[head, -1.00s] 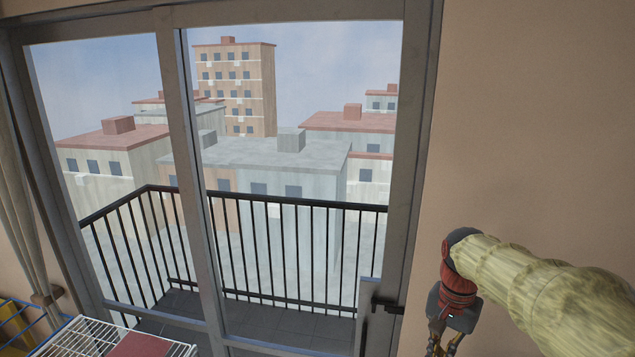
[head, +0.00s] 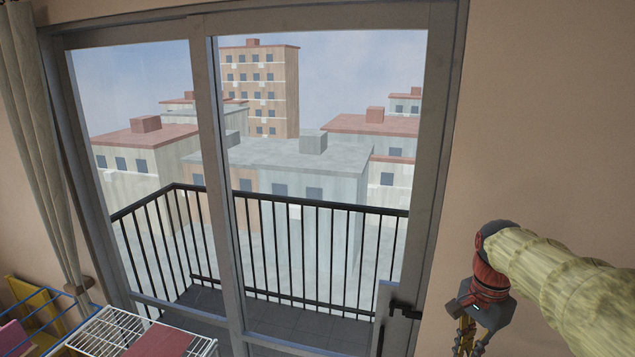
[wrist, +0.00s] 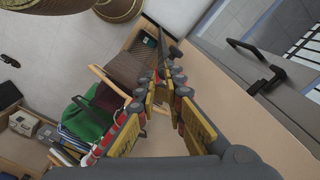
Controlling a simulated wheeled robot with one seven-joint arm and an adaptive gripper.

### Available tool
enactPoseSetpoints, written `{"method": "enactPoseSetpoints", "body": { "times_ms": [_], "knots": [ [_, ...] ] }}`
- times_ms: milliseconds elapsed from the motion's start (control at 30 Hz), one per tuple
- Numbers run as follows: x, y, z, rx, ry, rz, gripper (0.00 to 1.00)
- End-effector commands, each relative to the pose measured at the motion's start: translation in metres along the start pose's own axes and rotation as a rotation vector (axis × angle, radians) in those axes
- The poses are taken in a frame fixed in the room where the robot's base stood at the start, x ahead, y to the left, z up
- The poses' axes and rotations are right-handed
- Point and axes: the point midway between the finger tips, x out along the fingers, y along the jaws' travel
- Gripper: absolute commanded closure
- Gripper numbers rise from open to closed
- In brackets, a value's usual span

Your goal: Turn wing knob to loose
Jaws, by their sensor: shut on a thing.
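No wing knob can be made out for sure in either view. My gripper (wrist: 165,72) points away from the camera in the wrist view, its yellow and grey fingers drawn close together at the tips. A thin dark piece (wrist: 160,54) shows at the fingertips, and the fingers are shut on it. What it belongs to is unclear. In the head view my gripper is at the lower right, in front of the wall, with its fingertips cut off by the bottom edge. A black door handle (head: 404,310) is left of it, apart from it; it also shows in the wrist view (wrist: 257,65).
A glass balcony door (head: 211,180) fills the middle of the head view. A white wire drying rack (head: 103,330) with a red cloth (head: 160,341) is at lower left. A brown woven seat (wrist: 132,65) and a green cloth (wrist: 90,108) lie beyond my fingers.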

Motion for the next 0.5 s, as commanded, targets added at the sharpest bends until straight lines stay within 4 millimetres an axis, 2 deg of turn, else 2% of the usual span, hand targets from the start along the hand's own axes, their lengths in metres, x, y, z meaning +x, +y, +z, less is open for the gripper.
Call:
{"method": "enactPoseSetpoints", "body": {
  "times_ms": [200, 367, 500],
  "knots": [
    [-0.001, 0.0, 0.001, 0.151, -0.004, 0.006, 1.0],
    [0.005, 0.001, 0.002, 0.168, -0.004, 0.007, 1.0],
    [0.018, 0.001, 0.002, 0.166, -0.005, 0.007, 1.0]
  ]
}}
